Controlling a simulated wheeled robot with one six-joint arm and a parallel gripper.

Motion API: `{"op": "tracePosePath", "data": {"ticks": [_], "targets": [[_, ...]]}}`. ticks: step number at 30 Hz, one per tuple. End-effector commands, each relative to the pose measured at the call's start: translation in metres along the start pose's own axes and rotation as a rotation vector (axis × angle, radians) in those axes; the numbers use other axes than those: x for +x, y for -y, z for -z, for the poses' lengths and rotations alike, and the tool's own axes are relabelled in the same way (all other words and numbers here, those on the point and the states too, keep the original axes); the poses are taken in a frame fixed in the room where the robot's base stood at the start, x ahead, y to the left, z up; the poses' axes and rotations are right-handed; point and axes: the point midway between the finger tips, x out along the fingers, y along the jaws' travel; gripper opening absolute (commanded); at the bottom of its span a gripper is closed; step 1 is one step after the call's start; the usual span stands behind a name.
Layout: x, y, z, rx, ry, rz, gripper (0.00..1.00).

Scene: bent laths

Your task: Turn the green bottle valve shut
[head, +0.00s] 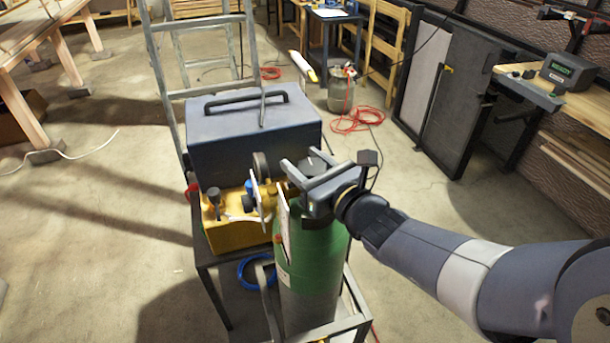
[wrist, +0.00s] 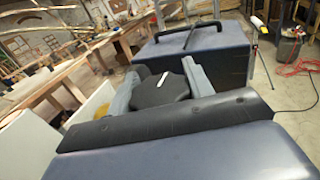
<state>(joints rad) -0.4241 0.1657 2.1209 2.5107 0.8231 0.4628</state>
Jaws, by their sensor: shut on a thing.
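The green bottle (head: 318,245) stands upright on a cart, green above and grey below. Its black valve knob (head: 318,161) sits at the top, partly hidden by my gripper (head: 304,168). In the wrist view the knob (wrist: 158,90) is a dark, many-sided cap with a white mark on top. My gripper (wrist: 160,88) has one grey finger on each side of the knob and is shut on it. My arm reaches in from the right. The valve body below the knob is mostly hidden.
A blue-grey box (head: 250,140) with a black handle stands close behind the bottle. A yellow unit (head: 232,228) and a gauge sit beside it on the metal cart (head: 215,290). A ladder (head: 165,85) stands behind. The floor right of the cart is clear.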

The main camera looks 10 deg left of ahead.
Motion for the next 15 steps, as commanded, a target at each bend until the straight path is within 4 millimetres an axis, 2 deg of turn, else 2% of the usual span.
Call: {"op": "tracePosePath", "data": {"ticks": [15], "targets": [[0.0001,0.0010,-0.0006,-0.001,0.000,0.065,0.26]]}}
